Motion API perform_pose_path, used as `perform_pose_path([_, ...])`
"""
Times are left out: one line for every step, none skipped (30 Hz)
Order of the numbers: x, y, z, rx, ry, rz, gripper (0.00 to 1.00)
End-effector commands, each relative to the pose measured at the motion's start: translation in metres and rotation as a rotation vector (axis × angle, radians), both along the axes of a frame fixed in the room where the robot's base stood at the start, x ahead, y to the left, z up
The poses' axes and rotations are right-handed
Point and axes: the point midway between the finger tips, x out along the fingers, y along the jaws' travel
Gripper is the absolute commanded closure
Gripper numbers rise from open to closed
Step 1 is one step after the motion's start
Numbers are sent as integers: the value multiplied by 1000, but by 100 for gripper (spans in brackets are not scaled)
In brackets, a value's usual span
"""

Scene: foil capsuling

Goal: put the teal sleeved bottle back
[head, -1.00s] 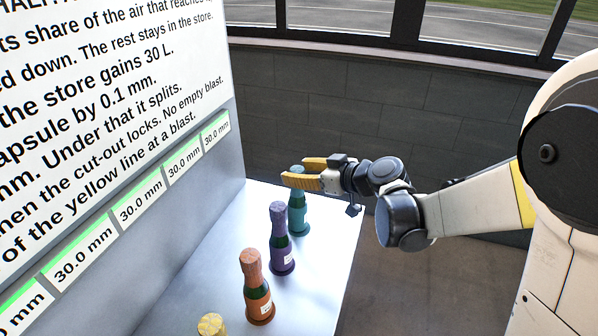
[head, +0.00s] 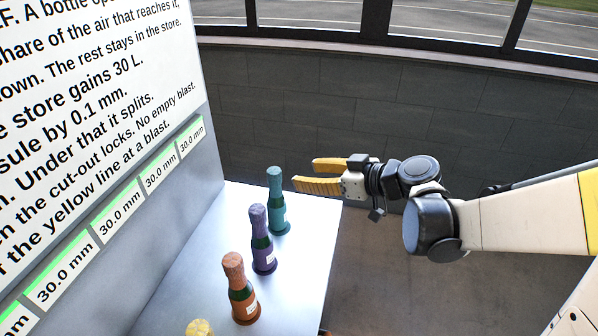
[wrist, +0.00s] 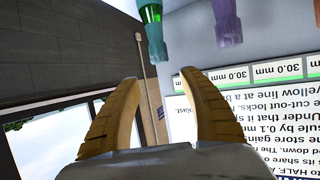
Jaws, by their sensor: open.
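The teal sleeved bottle (head: 277,203) stands upright at the far end of the pale bench. In the wrist view the teal bottle (wrist: 152,30) shows at the top, upside down and partly cut off, beyond the fingertips. My gripper (head: 324,174) has yellow fingers, spread open and empty. It is to the right of the teal bottle, near its sleeve's height, with a gap between them. In the wrist view the open fingers (wrist: 165,88) have nothing between them.
A purple sleeved bottle (head: 262,240), an orange one (head: 240,290) and a yellow top (head: 199,327) line the bench (head: 315,222) nearer me. A text panel (head: 95,120) with several "30.0 mm" displays (head: 120,208) rises at left. Free room lies right of the bench.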

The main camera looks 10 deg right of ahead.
Motion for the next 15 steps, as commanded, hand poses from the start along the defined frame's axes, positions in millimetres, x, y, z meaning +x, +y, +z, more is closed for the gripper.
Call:
perform_pose_path([-2,-3,2,0,0,-1,50])
perform_pose_path([-3,-3,2,0,0,-1,50])
perform_pose_path([-3,-4,2,0,0,-1,50])
perform_pose_path([-4,-4,2,0,1,-1,50])
perform_pose_path([-5,-4,2,-2,6,-3,50])
perform_pose_path([-7,-4,2,-6,17,-7,50])
perform_pose_path([-10,-3,2,-10,34,-14,50])
perform_pose_path([-15,-3,2,-16,55,-22,50])
perform_pose_path([-22,-3,1,-27,93,-40,50])
perform_pose_path([-30,-3,0,-38,128,-59,50])
perform_pose_path([-38,-4,-1,-50,167,-82,50])
perform_pose_path([-52,-7,-3,-70,224,-122,50])
perform_pose_path([-63,-10,-4,-86,267,-158,50])
perform_pose_path([-74,-14,-6,-103,309,-197,50])
perform_pose_path([-90,-20,-8,-127,361,-253,50])
